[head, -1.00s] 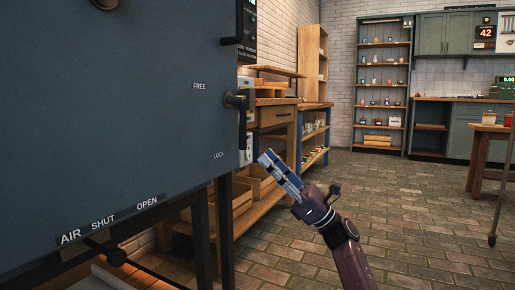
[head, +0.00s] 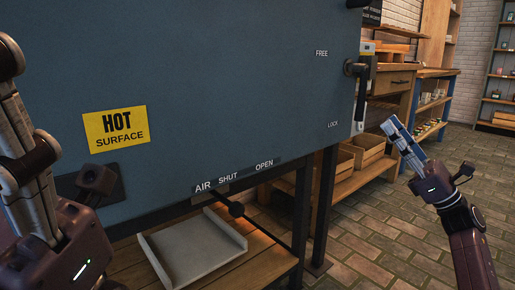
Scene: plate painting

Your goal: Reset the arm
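My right gripper (head: 398,134) is at the right of the head view, in front of the wooden bench and its crates. Its fingers look close together and are seen from the side, so I cannot tell whether it is open or shut. It touches nothing that I can see. My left arm (head: 35,190) rises along the left edge, close to the blue kiln front. Its gripper's fingertips are not clearly visible.
The blue kiln (head: 220,80) fills the left and middle, with a yellow HOT SURFACE sign (head: 115,130). A door handle (head: 359,95) and an air lever (head: 236,209) stick out. A grey tray (head: 193,250) lies below. Brick floor (head: 370,240) is clear at right.

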